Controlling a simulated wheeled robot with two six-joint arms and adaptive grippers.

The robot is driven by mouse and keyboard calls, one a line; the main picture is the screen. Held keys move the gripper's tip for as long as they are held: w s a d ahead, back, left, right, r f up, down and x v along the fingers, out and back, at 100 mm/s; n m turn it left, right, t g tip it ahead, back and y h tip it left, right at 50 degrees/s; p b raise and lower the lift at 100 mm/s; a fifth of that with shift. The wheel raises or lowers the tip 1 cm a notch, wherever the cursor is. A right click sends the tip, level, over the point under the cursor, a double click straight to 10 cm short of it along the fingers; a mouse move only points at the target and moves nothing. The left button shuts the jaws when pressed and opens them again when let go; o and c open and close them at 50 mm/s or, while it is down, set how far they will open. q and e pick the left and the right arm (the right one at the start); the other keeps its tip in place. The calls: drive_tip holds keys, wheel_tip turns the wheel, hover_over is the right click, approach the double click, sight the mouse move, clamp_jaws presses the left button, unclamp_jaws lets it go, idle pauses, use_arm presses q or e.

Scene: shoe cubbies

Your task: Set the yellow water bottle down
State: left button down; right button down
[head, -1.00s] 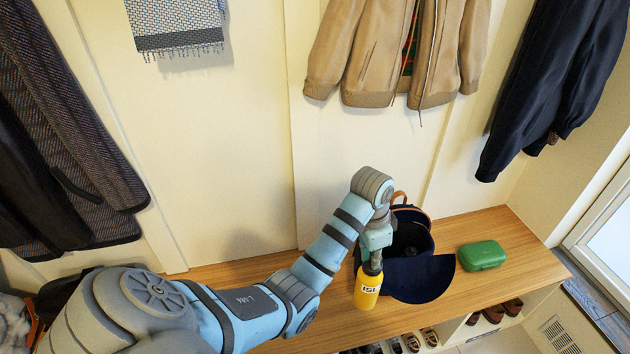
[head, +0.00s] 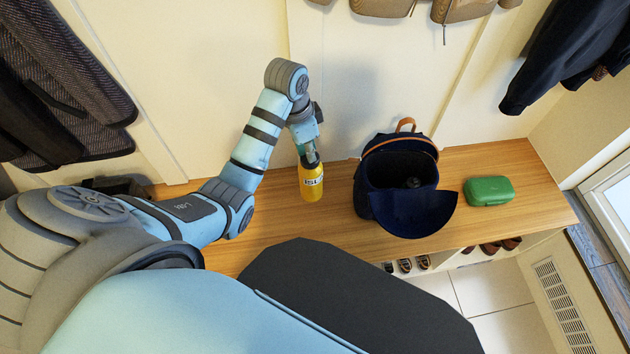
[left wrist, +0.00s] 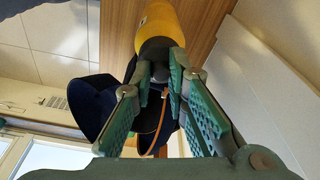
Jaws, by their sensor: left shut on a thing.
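The yellow water bottle (head: 312,184) is upright at the bench, left of the navy backpack. My left gripper (head: 309,160) is shut on its dark top from above. In the left wrist view the bottle (left wrist: 160,22) hangs between the green finger pads of the gripper (left wrist: 158,78), its dark cap between the tips. I cannot tell whether the bottle's base touches the bench. My right gripper is not in view.
The wooden bench (head: 467,167) runs along the wall. The open navy backpack (head: 405,214) and a green case (head: 489,190) stand on it. Shoes (head: 405,265) sit in cubbies below. Bare bench lies between the bottle and the backpack.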

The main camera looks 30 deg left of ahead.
use_arm(q)
drive_tip(key=s+a+m+p, duration=0.1)
drive_tip(key=s+a+m, duration=0.25)
drive_tip(key=s, duration=0.25)
wheel_tip(320, 180, down, 20)
drive_tip(key=s+b, duration=0.1)
drive_tip(key=b, duration=0.5)
drive_tip(key=shift+s+b, duration=0.3)
drive_tip(key=shift+b, duration=0.1)
drive_tip(key=shift+a+r, duration=0.1)
drive_tip(key=c, duration=2)
unclamp_jaws()
drive_tip(key=o, duration=0.4)
drive_tip(key=shift+o, duration=0.2)
wheel_tip(320, 180, up, 12)
drive_tip(key=s+a+p, duration=0.1)
drive_tip(key=p, duration=0.3)
drive_tip(key=shift+a+p, duration=0.15)
drive_tip(key=shift+p, duration=0.2)
